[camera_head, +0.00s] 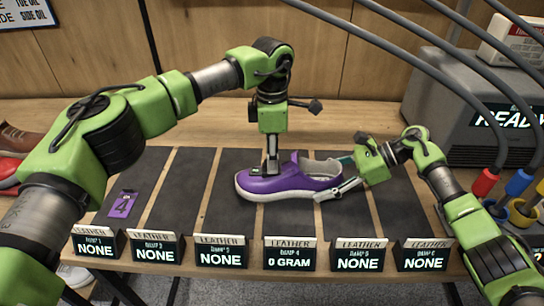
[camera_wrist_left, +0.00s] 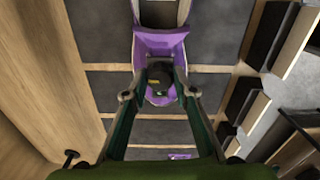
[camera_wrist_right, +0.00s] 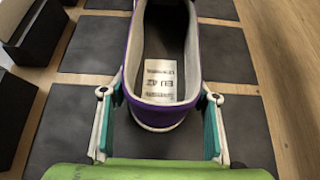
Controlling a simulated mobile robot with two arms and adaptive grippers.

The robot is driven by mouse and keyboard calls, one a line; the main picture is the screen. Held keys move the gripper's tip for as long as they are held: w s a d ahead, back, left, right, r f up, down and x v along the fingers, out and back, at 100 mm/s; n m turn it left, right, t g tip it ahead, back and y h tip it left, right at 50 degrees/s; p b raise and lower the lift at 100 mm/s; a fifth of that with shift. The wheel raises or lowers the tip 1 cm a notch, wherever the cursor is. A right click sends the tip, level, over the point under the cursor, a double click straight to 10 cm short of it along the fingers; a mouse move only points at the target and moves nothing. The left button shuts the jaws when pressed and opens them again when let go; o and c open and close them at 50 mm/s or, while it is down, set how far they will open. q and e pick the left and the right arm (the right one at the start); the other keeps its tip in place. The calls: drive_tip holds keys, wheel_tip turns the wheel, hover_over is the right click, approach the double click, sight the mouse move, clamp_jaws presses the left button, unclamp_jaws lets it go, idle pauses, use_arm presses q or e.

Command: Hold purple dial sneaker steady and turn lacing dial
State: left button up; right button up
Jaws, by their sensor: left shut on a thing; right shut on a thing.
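The purple sneaker (camera_head: 290,183) with a white sole lies on a dark mat in the middle of the table, toe to the left. My left gripper (camera_head: 271,170) comes down from above onto its front upper; in the left wrist view the fingers (camera_wrist_left: 160,85) are shut on the round black lacing dial (camera_wrist_left: 160,76). My right gripper (camera_head: 336,178) is shut on the heel from the right. In the right wrist view its fingers (camera_wrist_right: 158,112) lie on both sides of the sneaker heel (camera_wrist_right: 160,114), and an EU 42 label shows inside.
Label stands (camera_head: 221,252) line the front edge; one reads 0 GRAM, the others NONE. A purple tag (camera_head: 123,204) lies on a left mat. Brown and red shoes (camera_head: 12,140) are at far left. A grey READY machine (camera_head: 470,115) with cables stands back right.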

use_arm(q)
drive_tip(key=m, duration=0.5)
drive_tip(key=shift+m, duration=0.3)
drive_tip(key=m, duration=0.5)
drive_tip(key=shift+m, duration=0.4)
drive_tip(key=o, duration=1.1)
drive_tip(key=shift+r, duration=0.15)
drive_tip(key=shift+r, duration=3.9)
